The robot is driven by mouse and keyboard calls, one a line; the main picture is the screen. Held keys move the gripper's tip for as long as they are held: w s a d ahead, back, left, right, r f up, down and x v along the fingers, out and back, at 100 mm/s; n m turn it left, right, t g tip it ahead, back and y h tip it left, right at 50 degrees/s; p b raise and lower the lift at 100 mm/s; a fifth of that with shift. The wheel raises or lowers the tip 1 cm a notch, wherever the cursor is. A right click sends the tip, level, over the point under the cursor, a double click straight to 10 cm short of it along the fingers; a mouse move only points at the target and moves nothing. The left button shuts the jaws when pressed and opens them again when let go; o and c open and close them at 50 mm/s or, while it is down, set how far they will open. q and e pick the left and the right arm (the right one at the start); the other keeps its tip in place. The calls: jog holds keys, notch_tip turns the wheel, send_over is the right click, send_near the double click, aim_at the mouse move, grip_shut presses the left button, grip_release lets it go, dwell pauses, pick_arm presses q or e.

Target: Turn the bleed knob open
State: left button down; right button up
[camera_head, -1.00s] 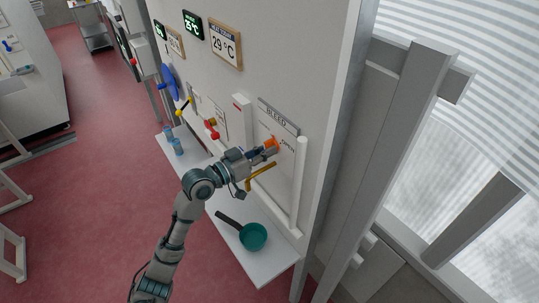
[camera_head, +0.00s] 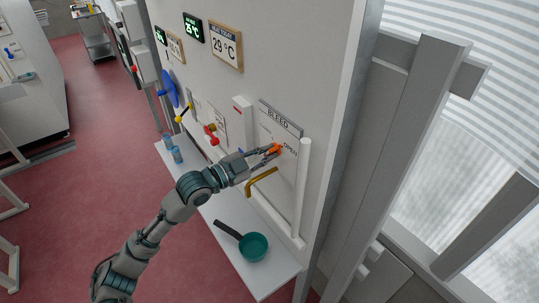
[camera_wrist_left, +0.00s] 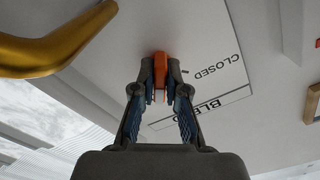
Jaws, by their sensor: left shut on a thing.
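The orange bleed knob (camera_head: 276,148) is on the wall panel under the BLEED label (camera_head: 279,118), beside the word OPEN. My left gripper (camera_head: 271,151) reaches it from the left and is shut on it. In the left wrist view the orange knob (camera_wrist_left: 160,72) stands between the two fingertips of my left gripper (camera_wrist_left: 160,88), with both fingers against its sides. The word CLOSED (camera_wrist_left: 216,68) shows to its right there. My right gripper is in neither view.
A brass spout (camera_head: 262,180) sticks out below the knob, close to my left gripper; it also shows in the wrist view (camera_wrist_left: 50,52). A white vertical pipe (camera_head: 302,190) runs to the right. A green pan (camera_head: 253,246) lies on the white shelf (camera_head: 267,283) below.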

pick_arm(q)
jog(key=shift+m, duration=1)
jog(key=c, duration=1.2)
grip_release()
jog(key=shift+s+a, duration=0.1)
jog(key=shift+s+a+r, duration=0.1)
jog(key=shift+s+a, duration=0.1)
jog(key=shift+w+a, duration=0.1)
jog(key=shift+a, duration=0.35)
jog(key=v, duration=1.1)
jog(key=shift+s, duration=0.3)
jog(key=shift+d, duration=0.2)
